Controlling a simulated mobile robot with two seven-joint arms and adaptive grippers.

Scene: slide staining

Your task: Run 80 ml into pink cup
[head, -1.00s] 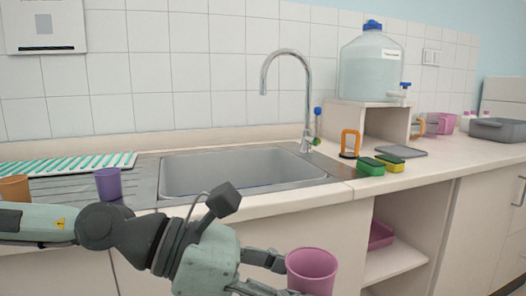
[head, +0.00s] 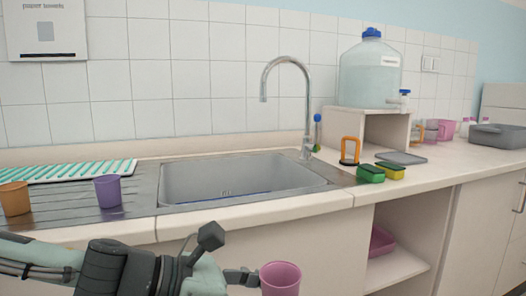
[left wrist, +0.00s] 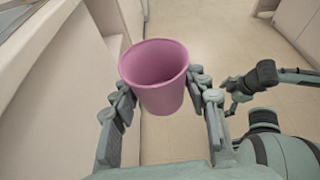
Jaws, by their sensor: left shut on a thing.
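The pink cup (head: 281,279) is at the bottom of the head view, in front of the counter and below its top. My left gripper (head: 252,279) is shut on it. In the left wrist view the pink cup (left wrist: 158,88) is upright and looks empty, with a finger of my left gripper (left wrist: 160,84) on each side. A large clear water jug (head: 370,75) with a blue cap stands on a raised stand (head: 372,120).
A sink (head: 240,180) with a tall faucet (head: 309,100) lies mid-counter. Purple (head: 108,191) and orange (head: 15,198) cups stand on the left. Green and yellow sponges (head: 371,174) and an orange-handled item (head: 350,150) sit before the stand. A grey flat pad (head: 402,158) lies below the tap.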

